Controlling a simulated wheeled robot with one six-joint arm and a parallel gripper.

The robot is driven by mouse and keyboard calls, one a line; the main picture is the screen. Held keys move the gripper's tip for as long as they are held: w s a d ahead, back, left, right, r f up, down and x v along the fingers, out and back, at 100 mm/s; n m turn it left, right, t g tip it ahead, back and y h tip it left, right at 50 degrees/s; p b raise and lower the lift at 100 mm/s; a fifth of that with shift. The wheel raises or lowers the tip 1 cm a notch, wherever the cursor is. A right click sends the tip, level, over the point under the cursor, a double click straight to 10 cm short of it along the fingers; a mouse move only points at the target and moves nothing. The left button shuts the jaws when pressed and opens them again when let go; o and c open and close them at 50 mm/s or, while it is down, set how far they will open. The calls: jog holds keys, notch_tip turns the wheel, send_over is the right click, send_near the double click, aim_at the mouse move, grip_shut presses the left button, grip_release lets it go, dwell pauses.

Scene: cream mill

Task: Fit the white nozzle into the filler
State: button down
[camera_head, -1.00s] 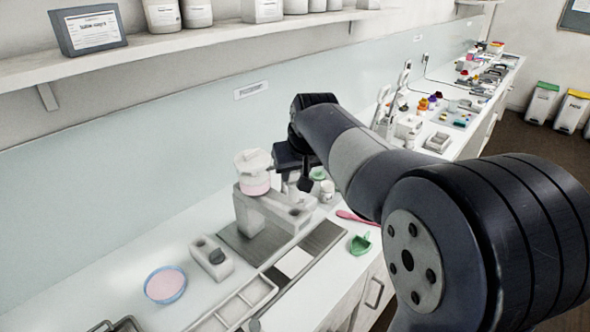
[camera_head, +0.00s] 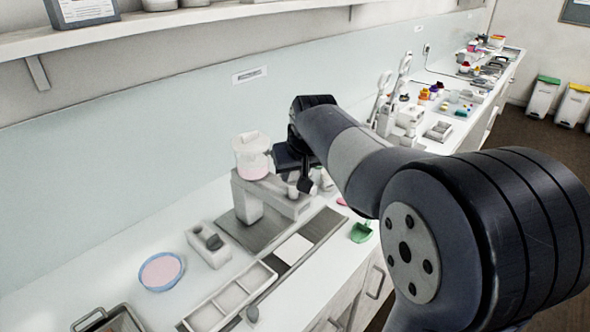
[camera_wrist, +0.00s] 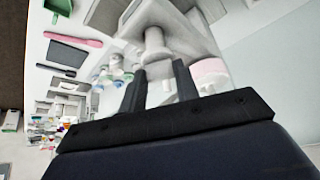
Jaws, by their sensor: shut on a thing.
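The filler (camera_head: 248,200) is a pale grey-white machine with a clear hopper (camera_head: 252,157) of pink cream on top. It stands on a grey mat on the counter. My gripper (camera_wrist: 160,70) is at the filler's front right side, shut on the white nozzle (camera_wrist: 155,45), which shows between the two dark fingers in the wrist view. The nozzle's far end lies close against the filler's pale body. I cannot tell whether it is seated or only near. In the head view my gripper (camera_head: 303,178) hides most of this spot.
A blue-rimmed bowl of pink cream (camera_head: 161,271), a small grey-white block holder (camera_head: 208,245) and a divided white tray (camera_head: 232,297) lie to the left. A green scoop (camera_head: 361,232) lies at the counter's front edge. A wall shelf (camera_head: 150,30) runs above.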

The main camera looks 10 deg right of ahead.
aim_at(295, 183)
jog(key=shift+f+b, duration=1.25)
jog(key=shift+f, duration=0.55)
jog(key=c, duration=1)
grip_release()
jog(key=shift+r+p, duration=2.5)
jog(key=shift+r, duration=0.5)
